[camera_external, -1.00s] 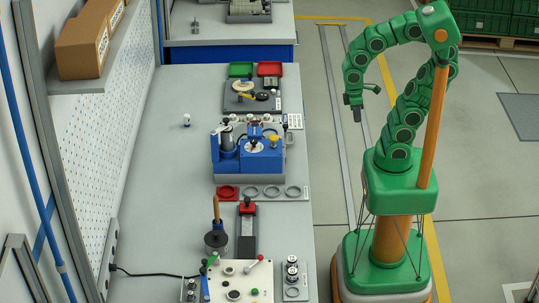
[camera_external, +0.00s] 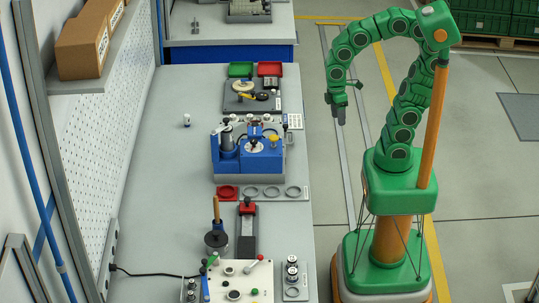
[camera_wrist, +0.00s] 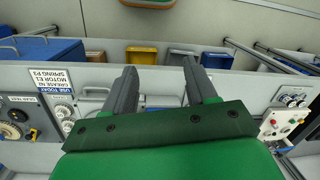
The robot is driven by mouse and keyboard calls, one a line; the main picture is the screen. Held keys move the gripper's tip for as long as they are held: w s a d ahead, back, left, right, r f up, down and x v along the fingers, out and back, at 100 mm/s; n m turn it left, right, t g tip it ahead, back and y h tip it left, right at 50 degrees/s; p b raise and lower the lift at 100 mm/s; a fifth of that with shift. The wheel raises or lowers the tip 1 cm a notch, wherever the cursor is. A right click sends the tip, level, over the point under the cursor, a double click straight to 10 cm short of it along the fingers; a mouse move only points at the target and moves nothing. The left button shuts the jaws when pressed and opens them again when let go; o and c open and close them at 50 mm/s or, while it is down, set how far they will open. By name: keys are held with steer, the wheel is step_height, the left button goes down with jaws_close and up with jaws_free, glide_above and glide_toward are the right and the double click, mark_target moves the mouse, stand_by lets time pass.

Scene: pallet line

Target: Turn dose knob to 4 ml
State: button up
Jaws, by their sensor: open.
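My gripper (camera_external: 340,116) hangs over the floor, to the right of the workbench and apart from everything on it. In the wrist view my gripper (camera_wrist: 160,78) has its two dark fingers apart with nothing between them. A blue machine (camera_external: 227,168) with small knobs on top stands mid-bench. At the left of the wrist view a dial (camera_wrist: 12,131) sits on a panel, beside a white text label (camera_wrist: 50,80). I cannot tell which knob is the dose knob or read its setting.
The bench (camera_external: 155,170) also holds red and green trays (camera_external: 240,69), a red-handled slide device (camera_external: 247,228) and a white control panel (camera_external: 262,278). The floor between bench and my base is clear. Coloured bins (camera_wrist: 142,56) show in the wrist view.

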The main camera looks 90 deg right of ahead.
steer(key=w+a+r+n+t+y, duration=0.15)
steer(key=w+n, duration=0.45)
steer(key=w, duration=0.9)
steer(key=n+t+y, duration=0.1)
steer(key=n+y, duration=0.1)
steer(key=n, duration=0.2)
glide_toward(254, 140)
steer(key=shift+t, duration=0.25)
steer(key=shift+s+x, duration=0.1)
steer(key=shift+x, duration=1.95)
steer(key=shift+s+x, duration=0.15)
steer(key=shift+x, duration=1.9)
steer(key=shift+w, duration=0.1)
steer(key=c, duration=1.1)
steer(key=shift+o, duration=0.2)
